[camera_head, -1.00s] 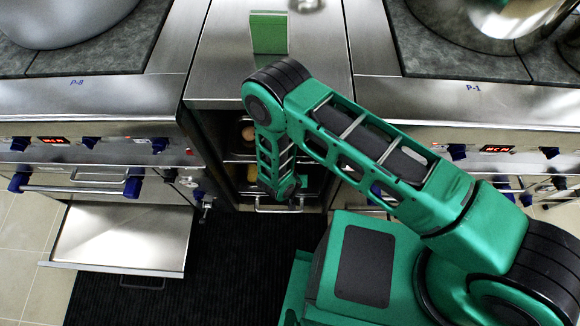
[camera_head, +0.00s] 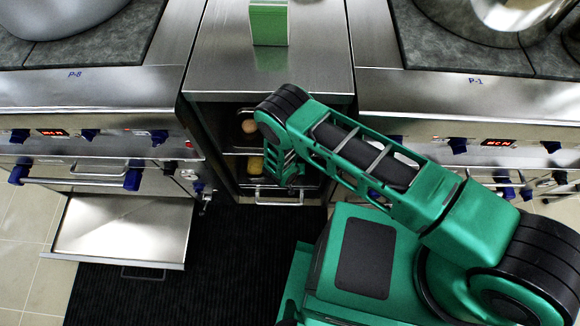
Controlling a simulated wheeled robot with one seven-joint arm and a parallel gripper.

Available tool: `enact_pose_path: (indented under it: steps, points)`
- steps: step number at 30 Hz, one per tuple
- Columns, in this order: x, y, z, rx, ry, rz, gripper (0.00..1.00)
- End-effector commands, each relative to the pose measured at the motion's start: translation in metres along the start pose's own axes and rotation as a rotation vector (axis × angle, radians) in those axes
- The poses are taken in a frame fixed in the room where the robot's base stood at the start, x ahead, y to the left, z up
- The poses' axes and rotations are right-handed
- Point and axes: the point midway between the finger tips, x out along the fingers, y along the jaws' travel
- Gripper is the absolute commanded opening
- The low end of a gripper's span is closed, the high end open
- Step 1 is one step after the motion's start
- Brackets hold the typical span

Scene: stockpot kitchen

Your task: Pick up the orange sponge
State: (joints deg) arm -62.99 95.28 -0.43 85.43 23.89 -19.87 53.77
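An open-fronted cabinet (camera_head: 227,155) stands between the two stoves and has small things on its shelves. A yellow-orange thing (camera_head: 255,164) sits on the lower shelf, partly hidden behind my arm. It is too small to tell for sure whether it is the orange sponge. A rounder orange-brown thing (camera_head: 249,126) is on the upper shelf. My forearm hangs down in front of the cabinet. My gripper (camera_head: 291,184) is at its lower end, right of the yellow-orange thing. Its fingers are too small and dark to tell open from shut.
A green-and-white block (camera_head: 269,24) stands on the steel counter (camera_head: 320,50) above the cabinet. A pulled-out steel tray or door (camera_head: 122,230) juts out at left. A drawer handle (camera_head: 279,199) runs below the shelves. The black floor mat (camera_head: 230,255) is clear.

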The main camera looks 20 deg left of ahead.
Motion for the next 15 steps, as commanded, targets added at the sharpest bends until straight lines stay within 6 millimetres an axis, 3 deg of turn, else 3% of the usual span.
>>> enact_pose_path:
  steps: [7,12,15]
  points:
    - [0.0015,-0.0001,-0.0002,0.0,0.0,0.0,0.71]
    - [0.0014,0.0,-0.0003,0.0,0.0,0.0,0.3]
    - [0.0014,0.0001,-0.0003,0.001,0.0,0.0,0.27]
